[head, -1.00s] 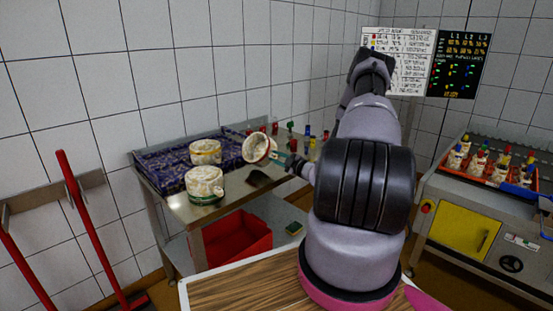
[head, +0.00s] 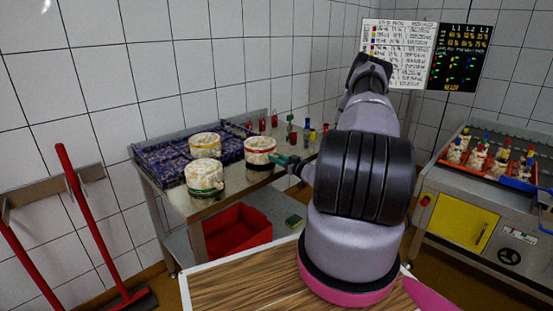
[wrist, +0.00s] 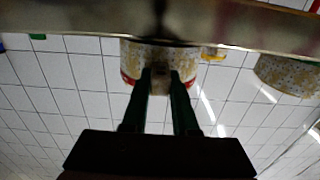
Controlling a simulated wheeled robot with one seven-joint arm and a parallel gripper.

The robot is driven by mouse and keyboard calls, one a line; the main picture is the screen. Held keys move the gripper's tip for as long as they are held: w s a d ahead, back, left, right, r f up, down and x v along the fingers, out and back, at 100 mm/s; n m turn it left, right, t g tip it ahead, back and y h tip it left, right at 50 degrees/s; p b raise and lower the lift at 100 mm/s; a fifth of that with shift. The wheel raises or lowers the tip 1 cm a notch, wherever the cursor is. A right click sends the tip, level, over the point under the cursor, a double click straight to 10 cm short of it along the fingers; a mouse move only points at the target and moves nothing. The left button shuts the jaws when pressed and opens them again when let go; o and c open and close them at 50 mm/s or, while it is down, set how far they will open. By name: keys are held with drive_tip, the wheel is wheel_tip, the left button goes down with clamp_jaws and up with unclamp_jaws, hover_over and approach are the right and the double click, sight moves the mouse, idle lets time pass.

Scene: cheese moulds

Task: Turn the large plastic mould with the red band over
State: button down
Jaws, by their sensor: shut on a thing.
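The large mould with the red band (head: 260,152) is pale and mottled and stands upright over the right part of the steel table (head: 230,206). Its red band shows near the upper rim. My gripper (head: 278,160) reaches it from the right, with its green fingers shut on its side. The wrist view is upside down; there the mould (wrist: 160,52) sits between my fingertips (wrist: 161,76), close to the table edge (wrist: 60,15). I cannot tell whether its base touches the table.
A mould with a green band (head: 204,178) and one with a yellow band (head: 205,146) stand to the left. Small coloured bottles (head: 291,137) stand at the back right. A red crate (head: 236,238) is below.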

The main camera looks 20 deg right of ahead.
drive_tip(key=c, duration=0.6)
unclamp_jaws()
drive_tip(key=v, duration=0.7)
idle(0.6)
drive_tip(key=shift+r, duration=0.1)
drive_tip(key=shift+r, duration=3)
